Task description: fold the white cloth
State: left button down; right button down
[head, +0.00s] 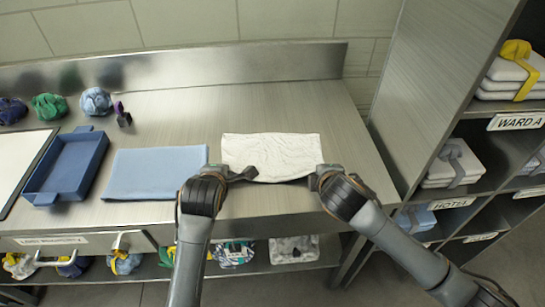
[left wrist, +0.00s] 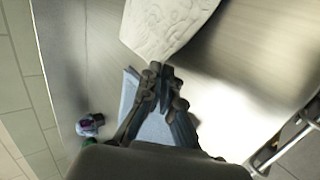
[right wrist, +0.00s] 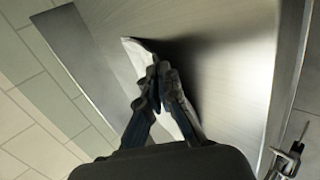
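The white cloth (head: 270,152) lies wrinkled and roughly rectangular on the metal table, right of the blue cloth. Its near edge looks slightly raised, with a dark shadow below. My left gripper (head: 250,174) is at its near left corner; in the left wrist view the cloth (left wrist: 165,25) tapers to the closed fingertips (left wrist: 160,68). My right gripper (head: 316,178) is at its near right corner; in the right wrist view the cloth (right wrist: 136,52) runs to the closed fingertips (right wrist: 158,70). Both look shut on the cloth; the pinched bits are hidden.
A folded blue cloth (head: 155,172) lies left of the white cloth, with a blue tray (head: 70,165) beyond it. Several rolled bundles (head: 50,107) sit at the back left. A labelled shelf unit (head: 430,80) stands at the right. The table behind the white cloth is clear.

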pick_arm(q)
jog(key=shift+s+f+t, duration=0.4)
jog(key=shift+s, duration=0.1)
pick_arm(e)
jog(key=shift+s+f+t, duration=0.4)
jog(key=shift+s, duration=0.1)
pick_arm(q)
jog(key=c, duration=2)
grip_release()
jog(key=shift+w, duration=0.1)
pick_arm(e)
jog(key=c, duration=2)
grip_release()
jog(key=shift+w, duration=0.1)
jog(key=shift+c, duration=0.2)
pick_arm(q)
jog(key=o, duration=0.8)
pick_arm(e)
jog(key=o, duration=0.8)
